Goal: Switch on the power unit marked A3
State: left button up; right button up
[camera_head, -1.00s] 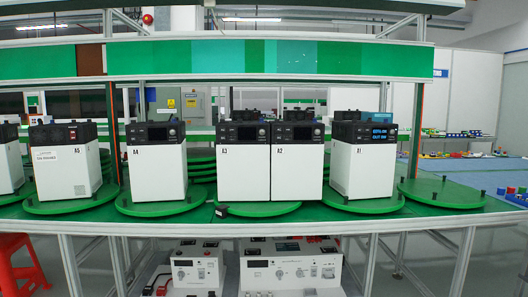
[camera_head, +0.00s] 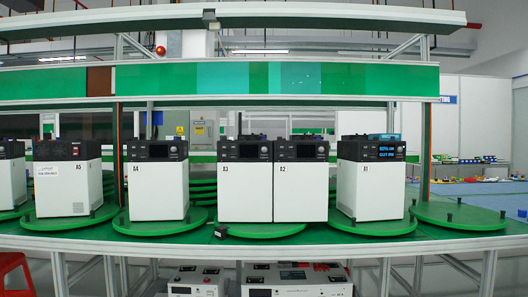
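The power unit marked A3 (camera_head: 245,190) is a white box with a black front panel on top. It stands upright near the middle of the bench, side by side with the unit marked A2 (camera_head: 301,190). Its panel (camera_head: 244,151) shows no lit display that I can make out. The A3 and A2 units stand at a green turntable (camera_head: 262,230). Neither of my grippers shows in the head view.
Unit A4 (camera_head: 156,190) stands to the left and A5 (camera_head: 67,185) beyond it. Unit A1 (camera_head: 371,190), to the right, has a lit blue display. An empty green turntable (camera_head: 458,216) is at the right. A small black block (camera_head: 221,232) lies before A3. A shelf (camera_head: 270,77) runs above.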

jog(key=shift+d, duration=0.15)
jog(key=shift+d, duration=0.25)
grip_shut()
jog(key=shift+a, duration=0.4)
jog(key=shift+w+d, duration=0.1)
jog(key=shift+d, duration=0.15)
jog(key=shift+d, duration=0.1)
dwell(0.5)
